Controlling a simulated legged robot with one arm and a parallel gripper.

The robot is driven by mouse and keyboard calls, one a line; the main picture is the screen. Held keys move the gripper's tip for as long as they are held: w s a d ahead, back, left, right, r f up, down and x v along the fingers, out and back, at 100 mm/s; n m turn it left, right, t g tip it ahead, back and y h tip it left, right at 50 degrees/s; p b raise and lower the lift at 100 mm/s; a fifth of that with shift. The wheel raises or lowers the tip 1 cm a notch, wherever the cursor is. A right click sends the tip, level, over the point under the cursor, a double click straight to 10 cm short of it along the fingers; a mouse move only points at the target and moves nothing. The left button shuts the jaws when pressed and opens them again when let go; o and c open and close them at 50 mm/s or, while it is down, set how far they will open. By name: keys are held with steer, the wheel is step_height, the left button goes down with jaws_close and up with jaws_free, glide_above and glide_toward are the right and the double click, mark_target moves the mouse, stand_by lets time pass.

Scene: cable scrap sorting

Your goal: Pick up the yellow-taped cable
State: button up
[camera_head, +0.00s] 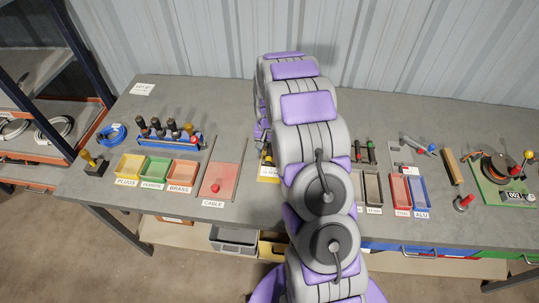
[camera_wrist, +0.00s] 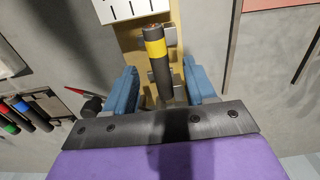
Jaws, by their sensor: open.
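The yellow-taped cable (camera_wrist: 160,72) is a short, thick black piece with a yellow band near its far end, in the wrist view. It lies lengthwise between the two blue fingers of my gripper (camera_wrist: 161,82). The fingers are open, with a gap visible on each side of the cable. The cable's near end reaches toward the dark gripper plate. A tan and grey holder (camera_wrist: 131,62) shows around and under the cable. In the head view my arm hides most of this spot; only part of a yellow tray (camera_head: 268,176) shows beside it.
The red CABLE plate (camera_head: 222,182) with a red knob lies left of my arm. PLUGS, FERRITE and BRASS trays (camera_head: 128,168) stand further left, near a blue tool rack (camera_head: 168,140). Red and blue trays (camera_head: 418,190) and a green board (camera_head: 490,185) are right.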

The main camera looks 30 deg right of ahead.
mark_target(269, 154)
step_height(269, 154, down, 3)
steer(key=shift+f, duration=0.1)
jaws_close()
stand_by(0.5)
